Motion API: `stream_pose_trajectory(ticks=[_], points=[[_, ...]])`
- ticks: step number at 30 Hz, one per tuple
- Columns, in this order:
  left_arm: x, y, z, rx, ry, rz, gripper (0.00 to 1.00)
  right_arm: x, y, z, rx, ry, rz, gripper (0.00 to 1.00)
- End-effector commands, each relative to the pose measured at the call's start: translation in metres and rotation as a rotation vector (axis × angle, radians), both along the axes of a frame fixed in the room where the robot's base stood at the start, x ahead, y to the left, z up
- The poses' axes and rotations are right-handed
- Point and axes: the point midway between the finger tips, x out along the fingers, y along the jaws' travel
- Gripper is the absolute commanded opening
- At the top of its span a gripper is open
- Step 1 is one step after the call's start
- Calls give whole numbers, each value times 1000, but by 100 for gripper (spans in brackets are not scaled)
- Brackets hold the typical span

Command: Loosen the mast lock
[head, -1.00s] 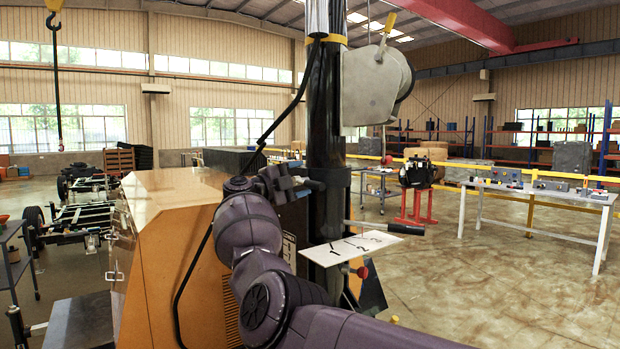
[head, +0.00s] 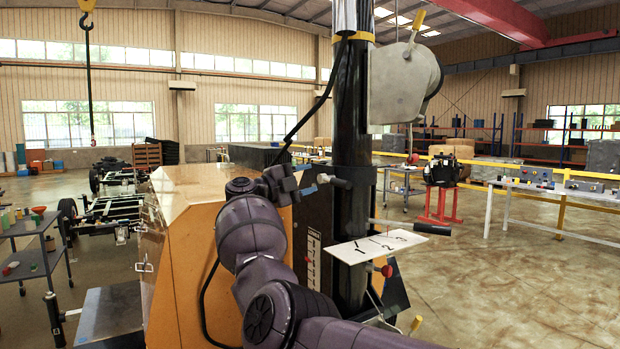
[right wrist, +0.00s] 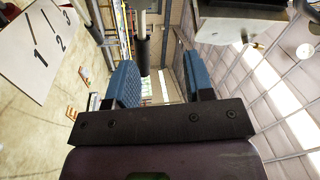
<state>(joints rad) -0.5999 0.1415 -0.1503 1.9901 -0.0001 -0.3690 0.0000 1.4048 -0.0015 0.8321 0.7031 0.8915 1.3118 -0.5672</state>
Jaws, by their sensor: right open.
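The black mast (head: 352,130) stands upright beside the orange cabinet. A lever with a black grip (head: 432,228) sticks out to the right of it, above a white plate (head: 375,246) marked 1, 2, 3. A short black knob (head: 341,183) juts left from the mast collar. I cannot tell which of these is the mast lock. My right gripper (head: 312,184) is open, just left of the knob and apart from it. In the right wrist view a dark grip on a pale rod (right wrist: 142,52) shows between the blue fingers (right wrist: 163,80). My left gripper is out of view.
The orange cabinet (head: 185,235) stands close on the left, with a hanging black cable. A grey lamp housing (head: 400,85) sits up by the mast. A small red knob (head: 386,271) is below the plate. Open floor (head: 500,290) lies to the right.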

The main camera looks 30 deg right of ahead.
Motion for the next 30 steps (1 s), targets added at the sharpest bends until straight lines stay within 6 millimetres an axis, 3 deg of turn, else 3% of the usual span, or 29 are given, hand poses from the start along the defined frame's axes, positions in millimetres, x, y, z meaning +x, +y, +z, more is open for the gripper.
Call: stream_pose_trajectory(ticks=[8, 30], points=[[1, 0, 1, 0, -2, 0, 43, -1, 11, -2, 0, 0, 0, 48], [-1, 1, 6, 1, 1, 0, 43, -1, 11, -3, 1, 0, 0, 48]])
